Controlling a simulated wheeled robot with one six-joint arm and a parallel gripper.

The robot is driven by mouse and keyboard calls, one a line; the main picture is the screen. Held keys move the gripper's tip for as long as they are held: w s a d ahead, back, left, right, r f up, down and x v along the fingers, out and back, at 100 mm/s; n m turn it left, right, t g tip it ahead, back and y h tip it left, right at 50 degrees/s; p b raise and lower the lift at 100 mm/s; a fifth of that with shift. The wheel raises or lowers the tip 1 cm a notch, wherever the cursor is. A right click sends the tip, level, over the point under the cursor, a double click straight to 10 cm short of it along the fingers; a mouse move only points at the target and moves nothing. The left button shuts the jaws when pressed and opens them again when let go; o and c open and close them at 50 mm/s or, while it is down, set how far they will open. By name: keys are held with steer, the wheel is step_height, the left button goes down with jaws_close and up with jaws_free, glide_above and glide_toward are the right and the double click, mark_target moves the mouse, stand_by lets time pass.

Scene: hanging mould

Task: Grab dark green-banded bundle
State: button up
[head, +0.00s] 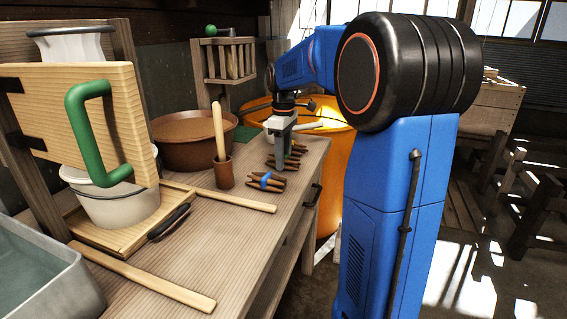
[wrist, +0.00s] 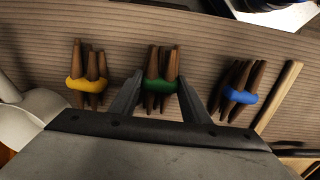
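The dark green-banded bundle (wrist: 160,86) of brown sticks lies on the ribbed wooden bench in the wrist view, between my two gripper fingers. My gripper (wrist: 160,92) is open, with one finger on each side of the bundle and a gap showing at each side. In the head view my gripper (head: 281,160) points down over the bundles near the bench's far right end. The green band cannot be made out there. A yellow-banded bundle (wrist: 87,84) lies to the left and a blue-banded bundle (wrist: 240,97) to the right in the wrist view.
The blue-banded bundle (head: 266,182) is nearest in the head view. A brown cup (head: 223,172) with an upright wooden handle stands to its left. A brown basin (head: 192,146) and an orange tub (head: 331,160) are close by. A wooden strip (wrist: 280,94) lies right of the blue-banded bundle.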

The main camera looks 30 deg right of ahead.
steer(key=c, duration=0.5)
steer(key=shift+c, duration=0.2)
